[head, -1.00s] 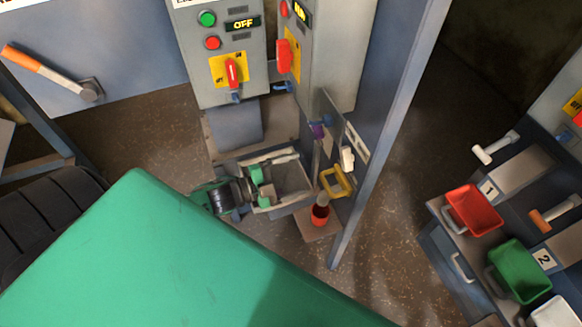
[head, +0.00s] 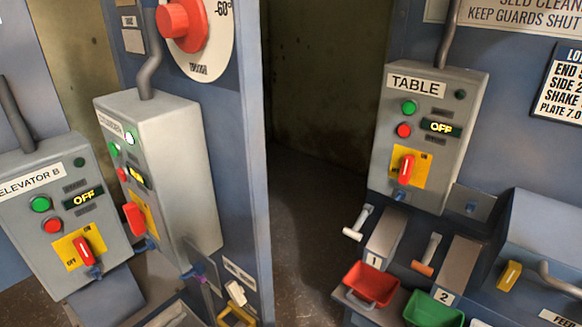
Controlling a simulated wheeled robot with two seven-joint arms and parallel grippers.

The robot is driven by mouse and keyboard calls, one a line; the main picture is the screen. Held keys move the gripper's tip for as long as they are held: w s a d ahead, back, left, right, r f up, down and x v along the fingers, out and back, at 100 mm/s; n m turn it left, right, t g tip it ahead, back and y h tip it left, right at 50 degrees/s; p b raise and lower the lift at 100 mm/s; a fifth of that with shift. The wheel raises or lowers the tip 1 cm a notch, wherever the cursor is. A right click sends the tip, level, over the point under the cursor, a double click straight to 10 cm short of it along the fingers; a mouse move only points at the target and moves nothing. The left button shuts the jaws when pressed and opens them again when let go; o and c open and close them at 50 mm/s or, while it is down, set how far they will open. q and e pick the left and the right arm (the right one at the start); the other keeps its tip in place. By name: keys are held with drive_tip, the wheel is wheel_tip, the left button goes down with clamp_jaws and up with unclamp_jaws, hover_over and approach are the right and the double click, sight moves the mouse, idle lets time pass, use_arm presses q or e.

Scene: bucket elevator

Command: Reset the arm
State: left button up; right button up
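Neither of my grippers shows in the head view now, and no part of my arms can be made out. The view holds control boxes and bins. The ELEVATOR B box (head: 60,215) at the left has a display reading OFF and a red switch on a yellow plate. Beside it a second grey box (head: 165,170) has a lit display that is too small to read surely. The TABLE box (head: 428,135) at the right also reads OFF.
A red bin (head: 371,284) and a green bin (head: 433,309) sit below spouts marked 1 and 2. A blue post (head: 240,130) stands mid-left. A dark open gap (head: 325,170) lies between the post and the TABLE machine. A yellow handle (head: 235,317) shows at the bottom edge.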

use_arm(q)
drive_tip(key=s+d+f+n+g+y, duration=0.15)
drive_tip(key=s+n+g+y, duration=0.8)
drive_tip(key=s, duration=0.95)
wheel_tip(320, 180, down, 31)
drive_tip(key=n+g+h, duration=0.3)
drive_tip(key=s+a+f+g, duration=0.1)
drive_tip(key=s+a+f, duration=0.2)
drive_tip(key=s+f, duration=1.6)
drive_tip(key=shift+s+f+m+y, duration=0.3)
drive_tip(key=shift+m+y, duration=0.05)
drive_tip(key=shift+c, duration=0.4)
